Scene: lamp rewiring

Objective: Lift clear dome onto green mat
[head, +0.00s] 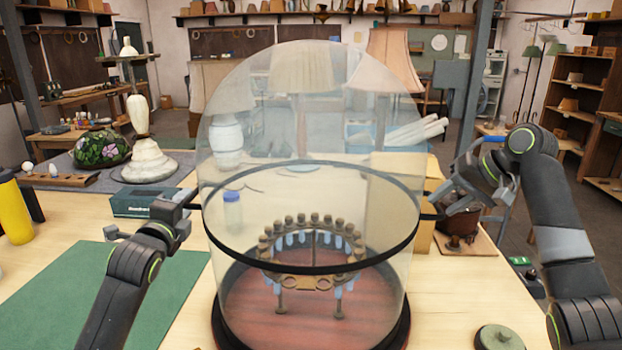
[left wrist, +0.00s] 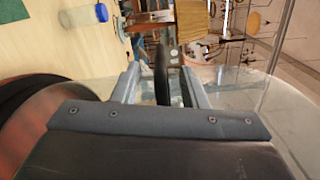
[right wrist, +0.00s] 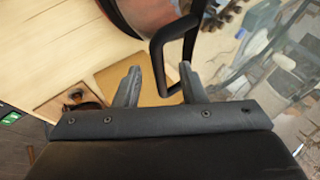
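The clear dome (head: 240,120) has a black band with side handles and stands upright over a round reddish base (head: 260,310). Inside stands a ring of wooden knobs and pale blue pieces (head: 312,240). The green mat (head: 120,295) lies flat and bare on the table, left of the dome. My left gripper (head: 190,204) is at the dome's left side. In the left wrist view its open fingers straddle a black handle (left wrist: 162,75), with gaps showing. My right gripper (head: 436,207) is at the right side. In the right wrist view its fingers are apart, with the black handle loop (right wrist: 157,60) between them.
A dark green box (head: 145,203) stands behind the mat, and a yellow bottle (head: 12,210) is at far left. A small clear bottle with a blue cap (head: 232,212) shows through the dome. A round lid (head: 497,338) lies at front right.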

